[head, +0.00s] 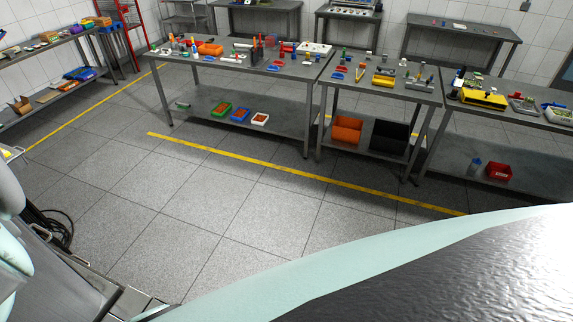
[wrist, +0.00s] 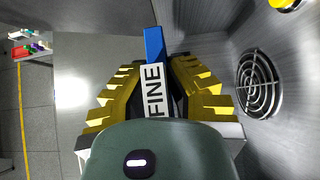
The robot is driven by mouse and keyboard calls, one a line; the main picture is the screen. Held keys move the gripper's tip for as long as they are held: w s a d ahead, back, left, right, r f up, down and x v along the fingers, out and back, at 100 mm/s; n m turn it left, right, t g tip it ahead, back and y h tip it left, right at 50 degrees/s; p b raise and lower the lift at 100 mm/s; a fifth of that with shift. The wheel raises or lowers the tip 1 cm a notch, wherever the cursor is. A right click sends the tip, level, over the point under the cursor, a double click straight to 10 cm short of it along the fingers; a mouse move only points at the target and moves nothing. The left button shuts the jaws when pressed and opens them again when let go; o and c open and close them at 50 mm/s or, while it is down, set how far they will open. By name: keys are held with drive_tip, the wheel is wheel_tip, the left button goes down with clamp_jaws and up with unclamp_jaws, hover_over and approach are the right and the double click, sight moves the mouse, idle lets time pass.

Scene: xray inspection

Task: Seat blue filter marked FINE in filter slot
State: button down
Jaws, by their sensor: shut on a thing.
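The blue filter (wrist: 154,45) shows in the wrist view with a white label (wrist: 154,88) reading FINE. My gripper (wrist: 155,75), with yellow ridged fingers, is shut on it, one finger on each side. The filter's blue end sticks out past the fingertips toward the top of the picture. Its lower part is hidden behind the gripper body. I cannot make out the filter slot in either view. The gripper does not show in the head view.
In the wrist view, a metal wall with a round grille (wrist: 257,83) stands close at right, with a yellow round part (wrist: 287,4) above. A smooth pale surface lies at left. The head view shows open floor (head: 235,195) and cluttered workbenches (head: 235,62) beyond.

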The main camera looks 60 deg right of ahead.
drive_tip(key=shift+w+a+f+b, duration=0.1)
drive_tip(key=shift+w+b, duration=0.45)
drive_tip(key=shift+b, duration=0.75)
drive_tip(key=shift+w+a+f+b, duration=0.1)
drive_tip(key=shift+w+b, duration=0.45)
drive_tip(key=shift+b, duration=0.7)
drive_tip(key=shift+w+r+b, duration=0.25)
drive_tip(key=shift+r+b, duration=0.05)
drive_tip(key=shift+b, duration=0.1)
drive_tip(key=shift+s+a+f+b, duration=0.1)
drive_tip(key=shift+f+b, duration=1.8)
drive_tip(key=shift+f, duration=0.2)
drive_tip(key=c, duration=1)
unclamp_jaws()
drive_tip(key=shift+r, duration=0.1)
